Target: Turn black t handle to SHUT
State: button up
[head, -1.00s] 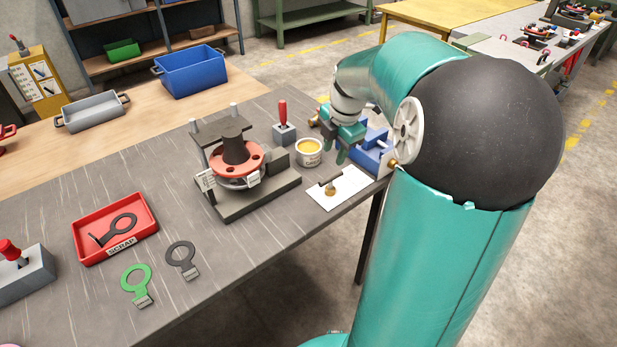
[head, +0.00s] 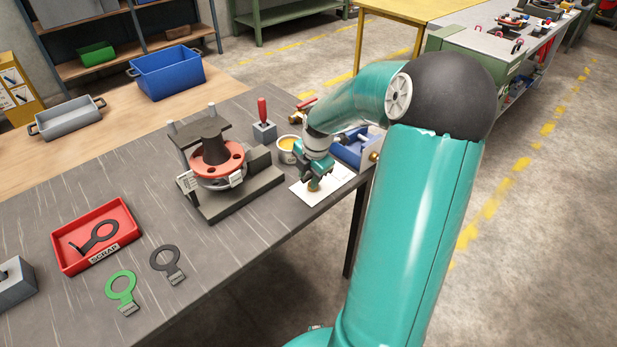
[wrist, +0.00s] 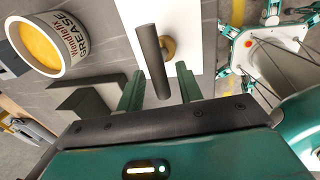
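The black T handle (wrist: 153,60) shows in the wrist view as a dark bar above a round brass base (wrist: 168,48) on a white plate (wrist: 187,18). My gripper (wrist: 158,74) is open, its two teal fingers on either side of the bar's near end, with a visible gap on each side. In the head view my gripper (head: 314,178) is low over the white plate (head: 338,178) and hides most of the handle; a bit of the brass base (head: 313,185) shows below it. No SHUT marking is readable.
A grease tin (head: 287,150) stands close left of my gripper. A blue vise-like fixture (head: 352,153) is close on the right. The spool stand (head: 238,200) and a red-handled block (head: 264,131) are farther left. The bench's front edge is near the plate.

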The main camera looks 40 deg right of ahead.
jog(key=shift+f, duration=0.4)
jog(key=shift+w, duration=0.1)
grip_shut()
